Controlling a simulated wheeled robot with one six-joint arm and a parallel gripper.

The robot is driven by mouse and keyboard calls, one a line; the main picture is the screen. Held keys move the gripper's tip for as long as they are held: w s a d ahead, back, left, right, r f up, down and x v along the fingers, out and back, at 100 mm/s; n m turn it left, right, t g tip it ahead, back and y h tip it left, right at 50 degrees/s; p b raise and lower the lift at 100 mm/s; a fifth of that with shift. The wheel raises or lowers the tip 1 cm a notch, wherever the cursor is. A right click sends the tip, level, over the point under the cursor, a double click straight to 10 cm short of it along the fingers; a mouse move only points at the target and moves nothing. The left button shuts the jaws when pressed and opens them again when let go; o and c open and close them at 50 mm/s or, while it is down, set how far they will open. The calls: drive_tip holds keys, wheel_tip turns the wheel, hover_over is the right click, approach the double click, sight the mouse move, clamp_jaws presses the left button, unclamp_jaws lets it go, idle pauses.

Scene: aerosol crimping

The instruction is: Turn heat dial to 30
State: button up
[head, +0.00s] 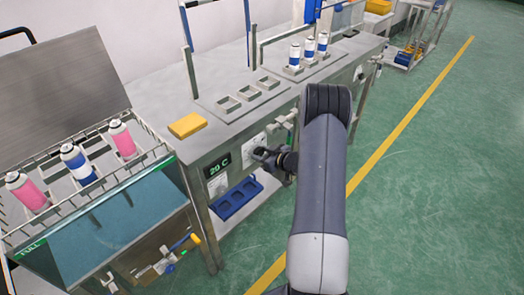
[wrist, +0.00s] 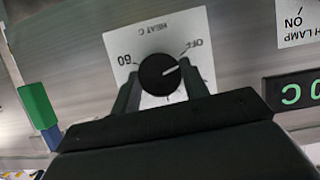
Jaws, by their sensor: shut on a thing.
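The heat dial (wrist: 160,73) is a round black knob on a white plate marked HEAT C, with OFF and 60 legible; the plate appears upside down in the wrist view. Its white pointer line slants up and right, toward the OFF side. My gripper (wrist: 160,79) has one finger on each side of the knob and is shut on it. In the head view my gripper (head: 270,158) is at the front panel of the bench and hides the knob. The display (head: 217,164) left of it reads 20 C in green; part of it shows in the wrist view (wrist: 297,92).
The metal bench (head: 160,88) carries a yellow block (head: 187,125), empty square holders and several blue-white cans. A basket (head: 160,152) with pink and blue cans stands at left. A blue tray (head: 238,197) lies below the panel. Green floor is open at right.

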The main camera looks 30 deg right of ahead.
drive_tip(key=m+y+p, duration=0.2)
drive_tip(key=m, duration=0.1)
drive_tip(key=shift+d, duration=0.15)
drive_tip(key=m+y, duration=0.2)
drive_tip(key=m, duration=0.1)
drive_tip(key=shift+d+f+g, duration=0.1)
drive_tip(key=shift+f+g, duration=0.05)
drive_tip(key=shift+g, duration=0.15)
idle(0.4)
drive_tip(key=o, duration=1)
drive_tip(key=shift+c, duration=0.2)
drive_tip(key=v, duration=1)
drive_tip(key=shift+s+d+b, duration=0.25)
drive_tip(key=shift+d+b, duration=0.05)
drive_tip(key=shift+b, duration=0.05)
